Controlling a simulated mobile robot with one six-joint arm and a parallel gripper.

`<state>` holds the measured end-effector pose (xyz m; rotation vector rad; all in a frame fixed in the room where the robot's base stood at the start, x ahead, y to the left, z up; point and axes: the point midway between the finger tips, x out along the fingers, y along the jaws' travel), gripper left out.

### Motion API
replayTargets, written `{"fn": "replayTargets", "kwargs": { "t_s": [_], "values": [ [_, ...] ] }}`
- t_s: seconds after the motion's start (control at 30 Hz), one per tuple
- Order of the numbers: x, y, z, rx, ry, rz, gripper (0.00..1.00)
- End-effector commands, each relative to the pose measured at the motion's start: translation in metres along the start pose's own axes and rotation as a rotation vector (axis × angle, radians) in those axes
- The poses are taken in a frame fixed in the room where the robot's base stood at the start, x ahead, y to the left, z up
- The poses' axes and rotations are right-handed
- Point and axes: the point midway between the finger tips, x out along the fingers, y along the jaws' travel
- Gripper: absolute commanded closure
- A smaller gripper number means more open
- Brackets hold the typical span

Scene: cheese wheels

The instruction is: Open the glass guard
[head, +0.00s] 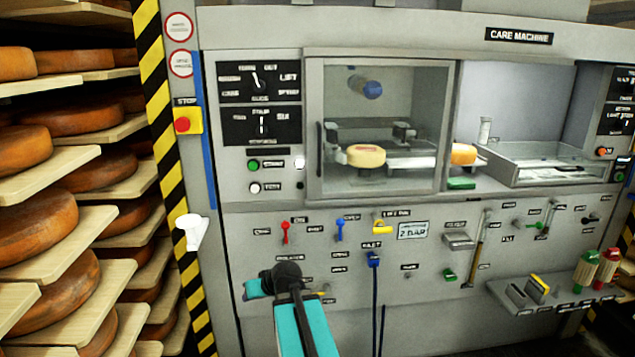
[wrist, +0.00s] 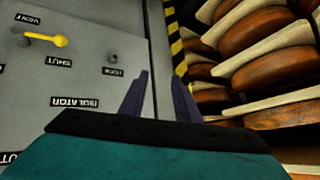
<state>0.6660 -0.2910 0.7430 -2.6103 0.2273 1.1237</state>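The glass guard (head: 425,110) is a framed clear pane over the left bay of the care machine, in the head view. It looks closed. A dark upright handle (head: 320,150) is at its left edge. A yellow cheese wheel (head: 366,156) and a blue cylinder (head: 365,86) show behind the glass. My gripper (head: 248,290) is below and left of the guard, near the lower panel, well apart from the handle. In the wrist view its two dark fingers (wrist: 160,100) stand apart with nothing between them. The guard is not in the wrist view.
Shelves of cheese wheels (head: 40,220) stand at the left, beyond a yellow-black striped post (head: 165,130). A white nozzle-like thing (head: 192,230) sticks out by the post. A red stop button (head: 183,124) and several levers are on the machine. A tool shelf (head: 550,300) juts out lower right.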

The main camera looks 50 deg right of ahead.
Motion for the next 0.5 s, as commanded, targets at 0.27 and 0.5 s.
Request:
{"fn": "replayTargets", "kwargs": {
  "t_s": [0.27,0.5],
  "values": [
    [-0.069,0.047,-0.083,0.002,0.221,0.050,0.71],
    [-0.143,0.083,-0.142,-0.009,0.402,0.106,0.71]
  ]
}}
